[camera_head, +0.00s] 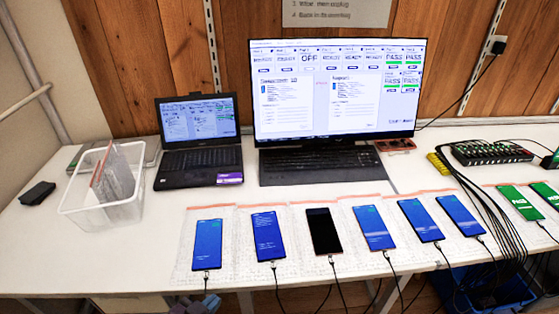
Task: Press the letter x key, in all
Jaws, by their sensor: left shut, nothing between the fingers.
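A black keyboard (318,163) lies on the white table in front of the large monitor (335,88). A laptop (198,127) stands open to its left and has its own keyboard (201,158). The single letters, including x, are too small to read on either. My right gripper is not in view.
Several cabled phones (208,245) lie in a row on clear bags along the front of the table. A clear bin (75,203) and a dark object (37,193) are at left. Cables, a button panel (492,152) and green-screened phones (520,202) are at right.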

